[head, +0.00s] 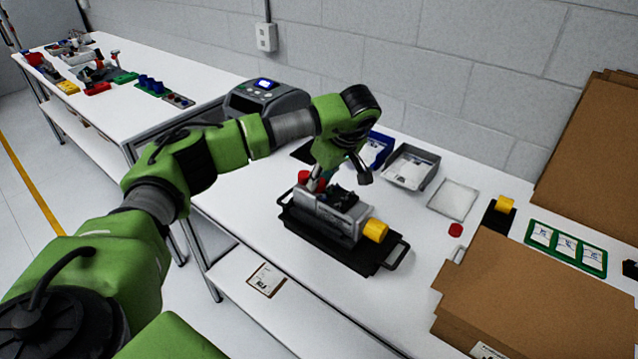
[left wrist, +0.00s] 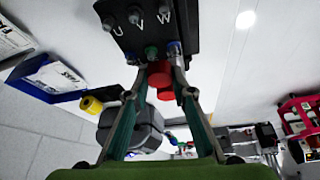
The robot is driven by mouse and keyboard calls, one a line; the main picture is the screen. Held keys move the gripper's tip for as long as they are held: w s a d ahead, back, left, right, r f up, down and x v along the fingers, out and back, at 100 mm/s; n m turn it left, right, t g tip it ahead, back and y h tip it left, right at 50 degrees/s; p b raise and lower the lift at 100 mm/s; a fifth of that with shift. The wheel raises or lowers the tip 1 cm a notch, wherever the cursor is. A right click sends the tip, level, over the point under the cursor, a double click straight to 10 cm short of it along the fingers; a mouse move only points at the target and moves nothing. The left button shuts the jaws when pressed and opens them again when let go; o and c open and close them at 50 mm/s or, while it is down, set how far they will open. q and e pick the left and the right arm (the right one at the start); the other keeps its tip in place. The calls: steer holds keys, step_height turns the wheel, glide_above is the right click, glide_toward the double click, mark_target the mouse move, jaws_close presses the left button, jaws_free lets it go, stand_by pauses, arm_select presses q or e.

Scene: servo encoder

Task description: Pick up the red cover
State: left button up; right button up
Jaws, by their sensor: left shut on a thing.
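The red cover (left wrist: 160,76) is between the fingertips of my left gripper (left wrist: 162,66) in the left wrist view, and the gripper is shut on it. Another red round part (left wrist: 165,94) shows just below it in that picture. In the head view, my left gripper (head: 322,177) points down at the grey servo unit (head: 330,215), and red parts (head: 303,177) show beside its fingers. The fingers partly hide the contact. A black panel marked U V W (left wrist: 145,22) is close to the fingertips. My right gripper is not in view.
The servo unit, with a yellow cap (head: 376,230), sits on a black handled tray (head: 362,262). A loose red cap (head: 456,229) lies to the right. A grey bin (head: 410,168), a blue bin (head: 381,146) and a cardboard box (head: 540,295) stand around. The front table edge is clear.

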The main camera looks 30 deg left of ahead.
arm_select(q)
steer(key=shift+w+r+b, duration=0.1)
steer(key=shift+r+b, duration=0.4)
steer(key=shift+s+d+r+p, duration=0.1)
steer(key=shift+s+r+p, duration=0.35)
steer(key=shift+s+r, duration=2.05)
steer(key=shift+s+d+r+p, duration=0.1)
steer(key=shift+s+r+p, duration=0.3)
steer(key=shift+s+r, duration=2.15)
steer(key=shift+s+d+r+p, duration=0.1)
steer(key=shift+s+r+p, duration=0.35)
steer(key=shift+s+r, duration=2.05)
steer(key=shift+w+r, duration=0.45)
steer(key=shift+w, duration=0.05)
step_height(320, 180, up, 5)
steer(key=p, duration=0.5)
steer(key=shift+f, duration=0.1)
